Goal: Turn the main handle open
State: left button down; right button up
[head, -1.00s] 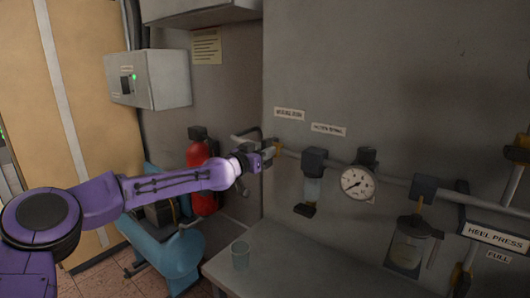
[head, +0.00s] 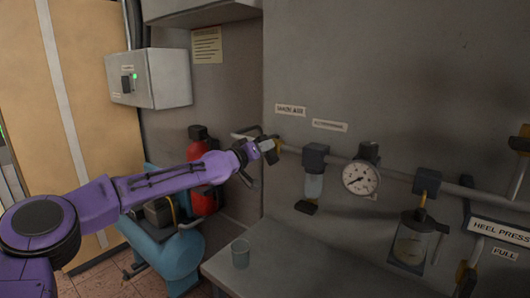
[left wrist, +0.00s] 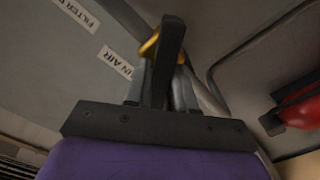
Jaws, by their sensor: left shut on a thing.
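The main handle is on the wall pipe's left end, by the label reading roughly "MAIN AIR" (head: 290,110). In the left wrist view it shows as a dark bar (left wrist: 170,50) with a yellow part (left wrist: 150,44) beside it. My left gripper (head: 266,146) reaches it from the left and is shut on the dark bar, which stands between the fingers. In the head view the fingers and wrist hide most of the handle. My right gripper is not in view.
Right along the pipe are a filter bowl (head: 314,186), a pressure gauge (head: 360,178) and a lubricator jar (head: 412,240). A red extinguisher (head: 200,150) and blue compressor tank (head: 172,250) are behind and below my arm.

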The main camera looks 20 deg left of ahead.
pick_arm(q)
jog(key=n, duration=0.2)
jog(key=n+b, duration=0.1)
jog(key=n, duration=0.2)
jog(key=shift+a+f+n, duration=0.2)
jog(key=shift+f+n, duration=0.1)
jog(key=n, duration=0.2)
jog(key=n+b, duration=0.1)
jog(key=n, duration=0.2)
jog(key=shift+w+f, duration=0.1)
jog(key=shift+f, duration=0.1)
jog(key=c, duration=1)
grip_release()
jog(key=shift+a, duration=0.1)
jog(key=shift+c, duration=0.2)
jog(key=b+v, duration=0.2)
jog(key=v, duration=0.8)
jog(key=shift+s+b, duration=0.3)
jog(key=shift+s, duration=0.05)
